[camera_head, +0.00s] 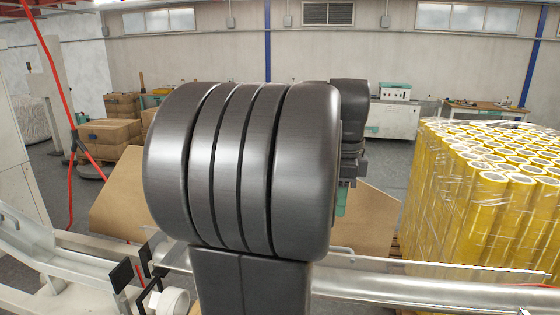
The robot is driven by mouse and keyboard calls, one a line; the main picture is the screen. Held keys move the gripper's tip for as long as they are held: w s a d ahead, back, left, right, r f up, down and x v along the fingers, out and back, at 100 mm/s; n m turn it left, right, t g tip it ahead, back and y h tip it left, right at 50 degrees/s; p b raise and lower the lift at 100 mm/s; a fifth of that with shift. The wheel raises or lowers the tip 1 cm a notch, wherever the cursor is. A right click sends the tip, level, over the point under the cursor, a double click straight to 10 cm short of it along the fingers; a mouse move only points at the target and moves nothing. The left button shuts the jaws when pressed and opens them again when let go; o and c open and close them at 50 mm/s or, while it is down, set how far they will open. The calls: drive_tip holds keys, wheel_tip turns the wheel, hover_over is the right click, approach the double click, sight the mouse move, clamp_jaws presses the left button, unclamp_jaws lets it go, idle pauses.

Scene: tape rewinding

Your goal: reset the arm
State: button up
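My own dark grey arm fills the middle of the head view, with a large rounded joint close to the camera. A further dark part of my arm shows just behind it on the right.
Stacked yellow tape rolls (480,190) in clear wrap stand at the right. A metal rail (430,292) crosses the lower right. A brown cardboard box (118,200) is partly hidden behind my arm. Stacked cartons (112,132) and a white machine (393,118) stand farther back, beyond open floor.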

drive_tip(key=f, duration=1.1)
drive_tip(key=shift+w+f+p, duration=0.2)
drive_tip(key=shift+p, duration=0.2)
drive_tip(key=shift+w+d+p, duration=0.15)
drive_tip(key=shift+w+p, duration=0.2)
